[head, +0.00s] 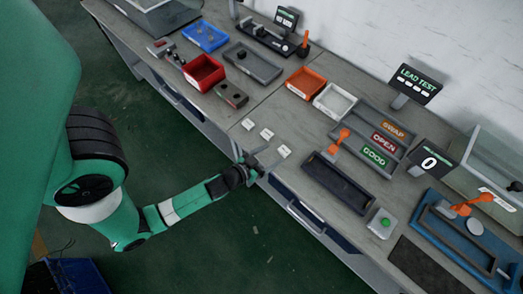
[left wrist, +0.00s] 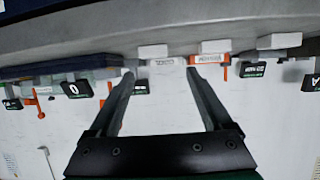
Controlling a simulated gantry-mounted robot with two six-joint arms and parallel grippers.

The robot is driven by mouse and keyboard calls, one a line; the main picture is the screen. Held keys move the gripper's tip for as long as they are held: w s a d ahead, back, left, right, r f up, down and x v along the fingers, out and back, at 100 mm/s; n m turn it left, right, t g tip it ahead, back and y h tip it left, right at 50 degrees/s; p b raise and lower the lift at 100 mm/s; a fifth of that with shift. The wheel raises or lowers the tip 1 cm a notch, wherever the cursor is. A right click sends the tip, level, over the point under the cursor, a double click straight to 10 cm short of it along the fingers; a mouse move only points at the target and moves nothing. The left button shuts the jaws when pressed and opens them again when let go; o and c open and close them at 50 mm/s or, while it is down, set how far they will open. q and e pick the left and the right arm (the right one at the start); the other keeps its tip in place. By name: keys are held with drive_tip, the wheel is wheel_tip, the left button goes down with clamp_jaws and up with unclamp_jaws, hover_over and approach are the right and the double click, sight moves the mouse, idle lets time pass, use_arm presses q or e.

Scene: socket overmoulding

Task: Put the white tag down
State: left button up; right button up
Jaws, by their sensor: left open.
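Three small white tags lie on the grey bench near its front edge: a left one (head: 248,124), a middle one (head: 266,133) and a right one (head: 284,151). My left gripper (head: 256,167) is at the bench's front edge, close to the right tag. In the left wrist view the gripper (left wrist: 160,82) has its two fingers spread with nothing between them. Three white blocks, which look like the tags, show beyond the fingertips, one of them (left wrist: 152,51) almost in line with the gap. My right gripper is not in view.
A red bin (head: 204,73), an orange tray (head: 305,83) and a white tray (head: 334,101) stand behind the tags. Bare bench surrounds the tags.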

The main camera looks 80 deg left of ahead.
use_arm(q)
drive_tip(key=b+v, duration=0.1)
drive_tip(key=v, duration=0.4)
drive_tip(key=shift+s+d, duration=0.1)
drive_tip(key=shift+s, duration=0.05)
